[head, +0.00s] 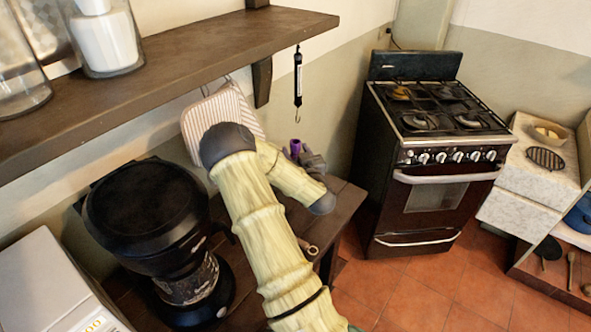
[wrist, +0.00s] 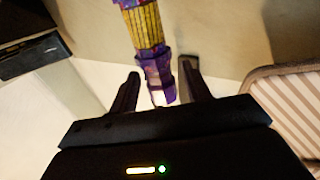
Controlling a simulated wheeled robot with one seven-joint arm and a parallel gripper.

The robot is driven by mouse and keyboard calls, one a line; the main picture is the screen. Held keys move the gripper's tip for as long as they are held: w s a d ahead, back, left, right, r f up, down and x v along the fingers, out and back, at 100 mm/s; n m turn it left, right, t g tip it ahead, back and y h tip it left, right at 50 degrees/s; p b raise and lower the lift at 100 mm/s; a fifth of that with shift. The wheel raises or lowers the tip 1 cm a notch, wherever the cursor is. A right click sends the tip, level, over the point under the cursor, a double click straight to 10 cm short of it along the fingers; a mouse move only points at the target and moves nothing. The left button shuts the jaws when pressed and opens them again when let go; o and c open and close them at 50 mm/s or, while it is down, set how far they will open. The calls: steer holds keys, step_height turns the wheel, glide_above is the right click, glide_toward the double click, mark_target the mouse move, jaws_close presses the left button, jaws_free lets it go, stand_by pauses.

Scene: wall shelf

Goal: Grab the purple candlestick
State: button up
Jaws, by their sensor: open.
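The purple candlestick (wrist: 146,30) has a yellow ribbed section with purple above and below it in the wrist view. Its upper part is cut off by the frame's top edge. Its lower purple end reaches between the two fingers of my gripper (wrist: 160,72). The fingers are open, one on each side, with a gap still visible beside it. In the head view only a small purple piece of the candlestick (head: 295,149) shows beside my gripper (head: 305,157); my arm hides much of that spot.
A hanging scale (head: 298,78) is above my gripper. A black grinder (head: 145,210) stands left, a stove (head: 430,150) right.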

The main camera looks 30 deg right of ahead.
steer(key=shift+x, duration=1.6)
steer(key=shift+f, duration=0.1)
steer(key=shift+s, duration=0.1)
jaws_close()
